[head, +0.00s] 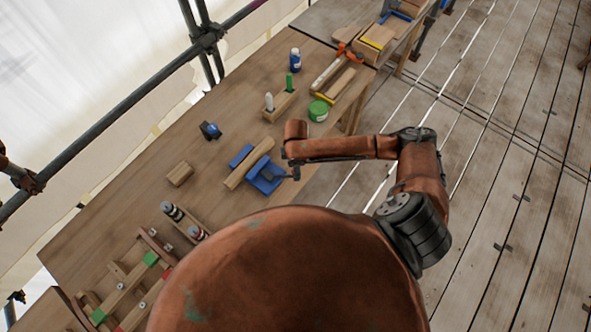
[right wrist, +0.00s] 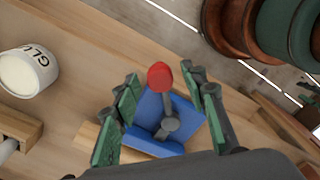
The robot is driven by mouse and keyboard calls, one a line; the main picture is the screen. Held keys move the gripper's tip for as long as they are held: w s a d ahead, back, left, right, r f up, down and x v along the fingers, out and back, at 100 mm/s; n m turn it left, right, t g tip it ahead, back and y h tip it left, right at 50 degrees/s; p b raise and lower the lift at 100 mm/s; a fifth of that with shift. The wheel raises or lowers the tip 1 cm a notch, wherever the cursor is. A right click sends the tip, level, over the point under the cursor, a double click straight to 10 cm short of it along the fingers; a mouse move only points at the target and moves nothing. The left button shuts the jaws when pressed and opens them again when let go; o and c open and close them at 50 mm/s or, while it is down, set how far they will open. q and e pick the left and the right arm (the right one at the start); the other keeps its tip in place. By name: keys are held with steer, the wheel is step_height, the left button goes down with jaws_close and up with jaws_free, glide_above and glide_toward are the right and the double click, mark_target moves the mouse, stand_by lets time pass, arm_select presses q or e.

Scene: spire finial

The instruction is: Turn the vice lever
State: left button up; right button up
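In the right wrist view the vice (right wrist: 152,106) lies below my right gripper. Its grey lever (right wrist: 167,126) has a red knob (right wrist: 160,76) at the end. My right gripper (right wrist: 161,82) is open, its green-padded fingers apart on either side of the lever and knob. I cannot tell whether either finger touches it. In the head view my arm partly hides the gripper. My left gripper is not in view.
A glue pot (right wrist: 28,72) stands left of the gripper in the wrist view; the green pot (head: 318,111) is in the head view. A wooden block with markers (head: 280,105), a blue tape dispenser (head: 210,130) and a wooden block (head: 180,173) are on the bench. Scaffold poles stand behind.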

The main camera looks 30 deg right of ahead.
steer(key=shift+f, duration=0.55)
jaws_close()
stand_by(0.4)
